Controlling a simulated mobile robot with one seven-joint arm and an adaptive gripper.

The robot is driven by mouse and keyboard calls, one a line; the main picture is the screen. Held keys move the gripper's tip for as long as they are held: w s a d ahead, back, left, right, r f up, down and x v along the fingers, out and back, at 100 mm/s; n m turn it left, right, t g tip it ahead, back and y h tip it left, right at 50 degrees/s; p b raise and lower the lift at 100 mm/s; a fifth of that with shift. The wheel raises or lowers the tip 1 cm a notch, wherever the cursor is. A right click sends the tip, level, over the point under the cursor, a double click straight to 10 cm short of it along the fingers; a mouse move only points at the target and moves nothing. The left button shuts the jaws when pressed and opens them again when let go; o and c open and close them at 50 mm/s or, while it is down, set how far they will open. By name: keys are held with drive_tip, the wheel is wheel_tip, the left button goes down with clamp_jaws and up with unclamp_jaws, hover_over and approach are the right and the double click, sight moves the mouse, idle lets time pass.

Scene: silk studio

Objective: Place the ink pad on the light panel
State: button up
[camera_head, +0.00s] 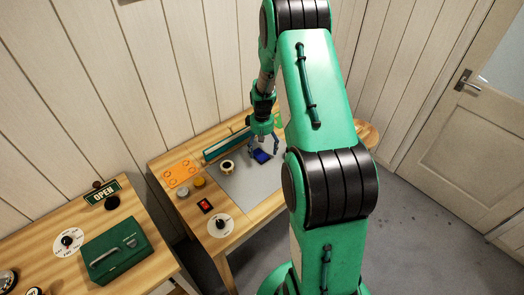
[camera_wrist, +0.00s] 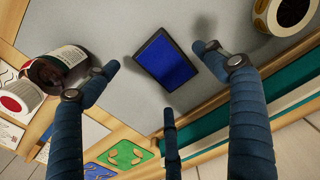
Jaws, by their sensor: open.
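The ink pad (camera_head: 262,156) is a small dark-framed block with a blue face. It lies on a flat grey sheet (camera_head: 240,190) on the wooden table. I cannot tell for sure whether this sheet is the light panel, and no lit panel shows. My gripper (camera_head: 264,146) is over the ink pad, pointing down, open and empty. In the wrist view the ink pad (camera_wrist: 167,60) shows whole between my spread blue fingers (camera_wrist: 160,74), turned slightly. No finger visibly touches it.
A roll (camera_head: 227,167) stands left of the ink pad. Jars (camera_head: 184,192), an orange sheet (camera_head: 181,174), a red-and-black item (camera_head: 205,206) and a white disc (camera_head: 221,225) are along the left. A long green-and-white piece (camera_head: 225,146) lies by the wall. The front of the grey sheet is clear.

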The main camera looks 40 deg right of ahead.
sight(261, 153)
wheel_tip(261, 153, up, 10)
drive_tip(key=shift+p, duration=0.4)
drive_tip(key=shift+f, duration=0.1)
idle(0.5)
drive_tip(key=s+a+r+t, duration=0.1)
drive_tip(key=s+a+r, duration=0.2)
drive_tip(key=a+r, duration=0.75)
drive_tip(key=s+a+r+t, duration=0.1)
drive_tip(key=s+a+r, duration=0.3)
drive_tip(key=a+r, duration=0.65)
drive_tip(key=s+a+r+t, duration=0.1)
drive_tip(key=s+a+r, duration=0.5)
drive_tip(key=s, duration=0.5)
drive_tip(key=s+a+r+t, duration=0.2)
drive_tip(key=s+a+r, duration=0.4)
drive_tip(key=s, duration=0.5)
drive_tip(key=shift+s+a+t, duration=0.15)
drive_tip(key=shift+a+t, duration=0.15)
drive_tip(key=shift+a, duration=0.7)
